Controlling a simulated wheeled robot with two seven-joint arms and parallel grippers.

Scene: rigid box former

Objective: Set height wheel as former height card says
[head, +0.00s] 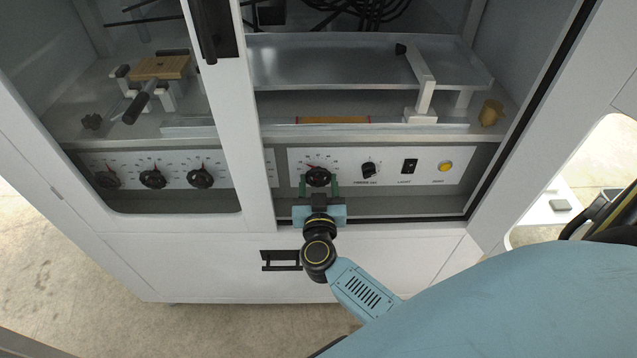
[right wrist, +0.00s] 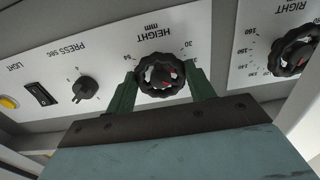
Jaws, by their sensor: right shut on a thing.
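The height wheel (head: 318,176) is a black knobbed dial on the white panel left of the press knob. In the right wrist view the wheel (right wrist: 160,75) sits under the upside-down label "HEIGHT mm" with a number scale around it. A red mark shows on the wheel, but its exact reading is unclear. My right gripper (head: 319,183) is shut on the wheel, its green fingers on either side of the rim; they also show in the right wrist view (right wrist: 163,80). No height card can be made out. My left gripper is out of view.
The panel also has a press knob (head: 371,169), a light switch (head: 408,166) and a yellow button (head: 446,167). Several more wheels (head: 152,178) are at left behind the white door post (head: 238,120). A metal shelf (head: 350,60) stands above. The cabinet frame bounds the opening.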

